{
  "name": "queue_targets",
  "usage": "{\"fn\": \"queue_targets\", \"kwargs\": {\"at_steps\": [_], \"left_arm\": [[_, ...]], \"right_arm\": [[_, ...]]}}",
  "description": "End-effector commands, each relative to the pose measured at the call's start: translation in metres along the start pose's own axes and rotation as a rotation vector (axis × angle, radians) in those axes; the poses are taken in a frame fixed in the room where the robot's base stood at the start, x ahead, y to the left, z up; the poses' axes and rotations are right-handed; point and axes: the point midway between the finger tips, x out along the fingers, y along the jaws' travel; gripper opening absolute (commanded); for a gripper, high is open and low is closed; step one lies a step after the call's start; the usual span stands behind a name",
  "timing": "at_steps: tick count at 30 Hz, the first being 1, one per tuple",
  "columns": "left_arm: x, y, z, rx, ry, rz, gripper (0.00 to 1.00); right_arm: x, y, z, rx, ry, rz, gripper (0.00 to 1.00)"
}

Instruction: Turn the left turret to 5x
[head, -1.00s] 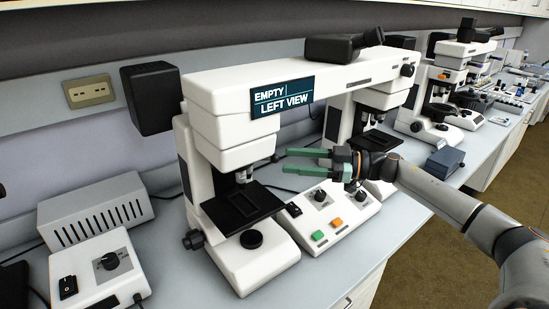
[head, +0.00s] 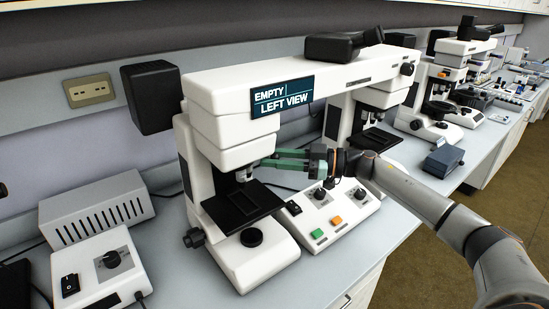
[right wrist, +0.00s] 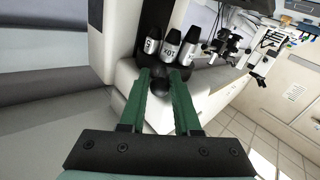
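The left turret (head: 246,174) hangs under the white head of the left microscope (head: 222,130), above its black stage (head: 240,207). In the right wrist view three dark objectives with light label bands show; the middle objective (right wrist: 171,46) seems to read 10X upside down, and the other labels are unclear. My right gripper (head: 264,158) reaches in from the right, its green fingertips close beside the turret. In the wrist view its fingers are apart, with a dark rounded part (right wrist: 158,86) between or behind the tips; contact cannot be told. My left gripper is not in view.
A display (head: 283,96) on the bridge reads "EMPTY" and "LEFT VIEW". A control box (head: 335,224) with knobs and green and orange buttons stands right of the left stage. The second microscope (head: 370,110) stands farther right. A grey vented box (head: 97,215) is at left.

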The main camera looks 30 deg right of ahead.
Motion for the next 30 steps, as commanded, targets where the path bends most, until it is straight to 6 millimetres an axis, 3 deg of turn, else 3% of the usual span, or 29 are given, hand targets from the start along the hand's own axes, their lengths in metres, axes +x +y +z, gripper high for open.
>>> {"fn": "queue_targets", "kwargs": {"at_steps": [1,8,30], "left_arm": [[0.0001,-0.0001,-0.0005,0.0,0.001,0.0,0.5],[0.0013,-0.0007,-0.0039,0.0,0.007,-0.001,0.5],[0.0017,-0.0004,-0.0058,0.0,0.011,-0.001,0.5]], "right_arm": [[-0.0002,0.0,0.0,0.0,0.0,0.0,0.24],[-0.0003,0.0,0.0,0.0,0.0,0.0,0.0],[-0.0003,0.0001,0.0001,0.0,-0.001,0.0,0.0]]}}
